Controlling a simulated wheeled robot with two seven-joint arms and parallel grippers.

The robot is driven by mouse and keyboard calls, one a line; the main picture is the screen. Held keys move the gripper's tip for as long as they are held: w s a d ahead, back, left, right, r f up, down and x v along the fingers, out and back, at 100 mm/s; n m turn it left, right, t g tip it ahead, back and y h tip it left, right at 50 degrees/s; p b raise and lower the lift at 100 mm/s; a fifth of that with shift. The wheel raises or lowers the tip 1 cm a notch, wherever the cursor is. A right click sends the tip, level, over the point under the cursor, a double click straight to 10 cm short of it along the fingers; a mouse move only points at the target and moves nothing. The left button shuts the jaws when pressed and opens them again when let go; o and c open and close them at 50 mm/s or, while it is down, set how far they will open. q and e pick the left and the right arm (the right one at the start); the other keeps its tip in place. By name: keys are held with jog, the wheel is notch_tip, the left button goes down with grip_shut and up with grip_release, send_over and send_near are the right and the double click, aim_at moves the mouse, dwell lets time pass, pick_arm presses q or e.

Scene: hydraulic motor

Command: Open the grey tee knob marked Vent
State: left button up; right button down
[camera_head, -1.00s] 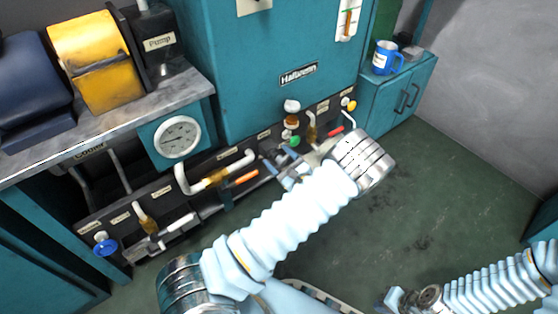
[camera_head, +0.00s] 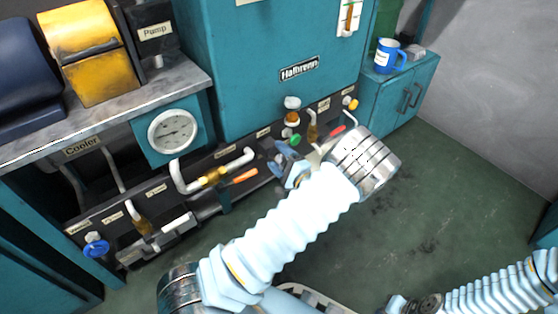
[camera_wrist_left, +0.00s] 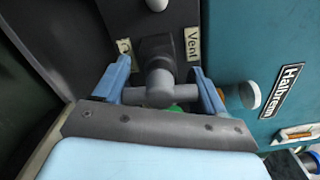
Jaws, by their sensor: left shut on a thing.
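The grey tee knob (camera_wrist_left: 158,92) stands out from a dark panel beside a label reading Vent (camera_wrist_left: 193,44) in the left wrist view. My left gripper (camera_wrist_left: 163,84) has its two blue fingers at the two ends of the knob's crossbar and is shut on it. In the head view my left gripper (camera_head: 284,160) is at the lower panel, and my wrist and the fingers hide most of the knob. Part of my right arm shows at the lower right of the head view, but its gripper is not visible.
A green knob (camera_head: 295,139) is close by the left gripper. An orange-handled valve (camera_head: 245,175) is to its left and a red handle (camera_head: 336,131) to its right. A round gauge (camera_head: 172,131) is above left. The floor at right is clear.

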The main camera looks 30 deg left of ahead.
pick_arm(q)
jog(key=shift+f+n+b, duration=0.15)
jog(key=shift+n+b, duration=0.15)
jog(key=shift+n, duration=0.2)
dwell(0.3)
jog(key=o, duration=0.9)
jog(key=p+v, duration=0.1)
jog(key=v, duration=1.3)
jog(key=shift+p, duration=0.35)
